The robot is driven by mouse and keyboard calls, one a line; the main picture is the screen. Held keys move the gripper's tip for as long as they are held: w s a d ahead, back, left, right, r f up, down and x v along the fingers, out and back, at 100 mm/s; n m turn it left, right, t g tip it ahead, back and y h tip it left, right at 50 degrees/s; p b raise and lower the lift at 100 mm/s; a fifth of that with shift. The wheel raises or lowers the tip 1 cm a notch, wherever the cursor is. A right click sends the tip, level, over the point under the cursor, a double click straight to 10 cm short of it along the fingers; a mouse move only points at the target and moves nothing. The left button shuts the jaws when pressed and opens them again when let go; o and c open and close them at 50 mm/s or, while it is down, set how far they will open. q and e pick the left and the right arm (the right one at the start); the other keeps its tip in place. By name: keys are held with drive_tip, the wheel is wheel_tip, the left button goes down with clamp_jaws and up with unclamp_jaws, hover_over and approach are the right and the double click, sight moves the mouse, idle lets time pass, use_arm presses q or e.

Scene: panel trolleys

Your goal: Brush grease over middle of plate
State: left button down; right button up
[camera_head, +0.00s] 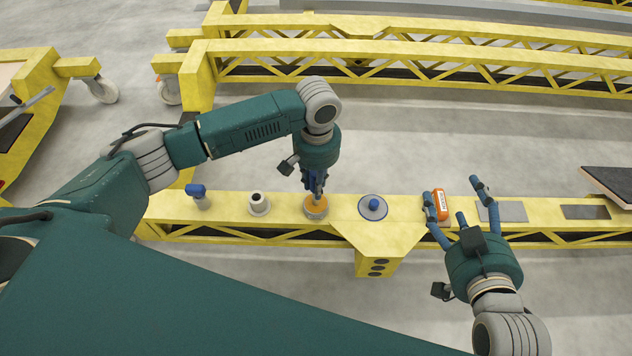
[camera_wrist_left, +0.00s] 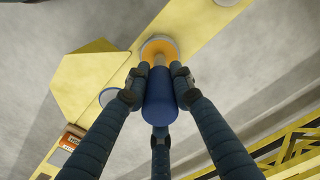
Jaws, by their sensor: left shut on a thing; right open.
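My left gripper (camera_head: 316,188) is shut on a brush with a blue handle (camera_wrist_left: 160,97). The brush points down into a round tin (camera_head: 316,213) with an orange inside, which also shows in the left wrist view (camera_wrist_left: 158,43). The brush tip is hidden in or behind the tin's rim. A flat grey plate (camera_head: 505,212) lies on the yellow beam to the right, and a second, browner plate (camera_head: 586,212) lies further right. My right gripper (camera_head: 457,203) is open, its fingers spread near an orange box; I see nothing held.
On the yellow beam (camera_head: 230,208) stand a blue-topped item (camera_head: 198,194), a white round item (camera_head: 259,204), a disc with a blue knob (camera_head: 372,207) and the orange box (camera_head: 441,205). A dark panel (camera_head: 608,182) juts in at right. Yellow trolley frames (camera_head: 400,60) stand behind.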

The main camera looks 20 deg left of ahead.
drive_tip(key=shift+s+d+f+g+h+p, duration=0.1)
drive_tip(key=shift+s+d+f+g+p, duration=0.1)
drive_tip(key=shift+s+f+g, duration=0.35)
drive_tip(key=shift+s+d+f+g+h+p, duration=0.1)
drive_tip(key=shift+s+d+f, duration=0.15)
drive_tip(key=shift+f, duration=0.5)
drive_tip(key=shift+s+d+f+g+h+p, duration=0.15)
drive_tip(key=shift+s+f+g, duration=0.25)
drive_tip(key=shift+f, duration=0.25)
idle(6.0)
